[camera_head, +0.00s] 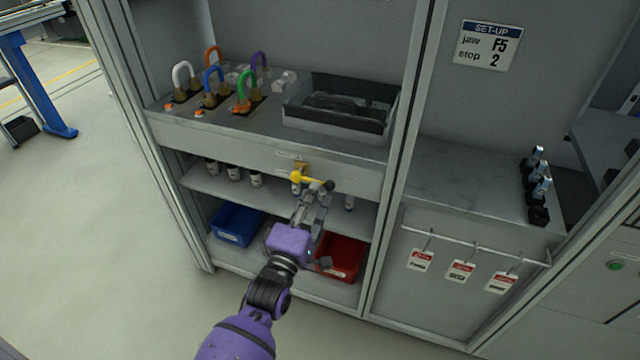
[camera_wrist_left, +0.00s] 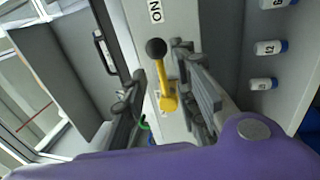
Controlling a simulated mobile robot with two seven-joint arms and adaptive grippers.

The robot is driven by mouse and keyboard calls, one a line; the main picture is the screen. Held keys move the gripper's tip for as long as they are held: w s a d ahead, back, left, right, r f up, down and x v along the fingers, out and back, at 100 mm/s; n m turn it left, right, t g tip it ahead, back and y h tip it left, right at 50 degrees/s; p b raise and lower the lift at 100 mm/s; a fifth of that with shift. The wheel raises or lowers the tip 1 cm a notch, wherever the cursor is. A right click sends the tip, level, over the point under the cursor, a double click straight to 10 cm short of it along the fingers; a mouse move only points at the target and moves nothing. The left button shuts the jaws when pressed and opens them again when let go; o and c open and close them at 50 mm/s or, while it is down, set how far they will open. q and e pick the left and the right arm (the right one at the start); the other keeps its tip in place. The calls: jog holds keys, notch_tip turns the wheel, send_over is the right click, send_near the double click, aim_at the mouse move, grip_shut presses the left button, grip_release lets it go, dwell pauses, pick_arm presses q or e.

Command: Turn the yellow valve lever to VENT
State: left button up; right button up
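The yellow valve lever (camera_head: 312,179) is on the front face of the bench, below the dark tray. It points to the right in the head view, with a black ball knob (camera_head: 328,186) at its end. The left wrist view shows the lever (camera_wrist_left: 164,85) and its dark knob (camera_wrist_left: 156,48) between my spread fingers. My left gripper (camera_head: 316,198) is open at the lever, one finger on each side; whether either finger touches it I cannot tell. A white label (camera_wrist_left: 155,12) lies beyond the knob; no VENT marking is readable. My right gripper is not in view.
Below the lever, a shelf (camera_head: 275,199) holds small bottles (camera_head: 234,173). Blue (camera_head: 237,223) and red (camera_head: 340,258) bins stand lower down. Coloured padlocks (camera_head: 214,82) and the tray (camera_head: 338,121) are on top. A cabinet post (camera_head: 398,150) rises to the right, with hanging tags (camera_head: 460,270) beyond.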

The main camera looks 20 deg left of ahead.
pick_arm(q)
jog(key=w, duration=0.4)
jog(key=shift+w+d+r, duration=0.1)
jog(key=shift+w+r, duration=0.05)
jog(key=shift+r, duration=0.25)
jog(key=shift+w, duration=0.15)
jog(key=shift+c, duration=0.4)
grip_shut()
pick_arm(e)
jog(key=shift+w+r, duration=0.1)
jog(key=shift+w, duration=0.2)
pick_arm(q)
jog(key=shift+r, duration=0.1)
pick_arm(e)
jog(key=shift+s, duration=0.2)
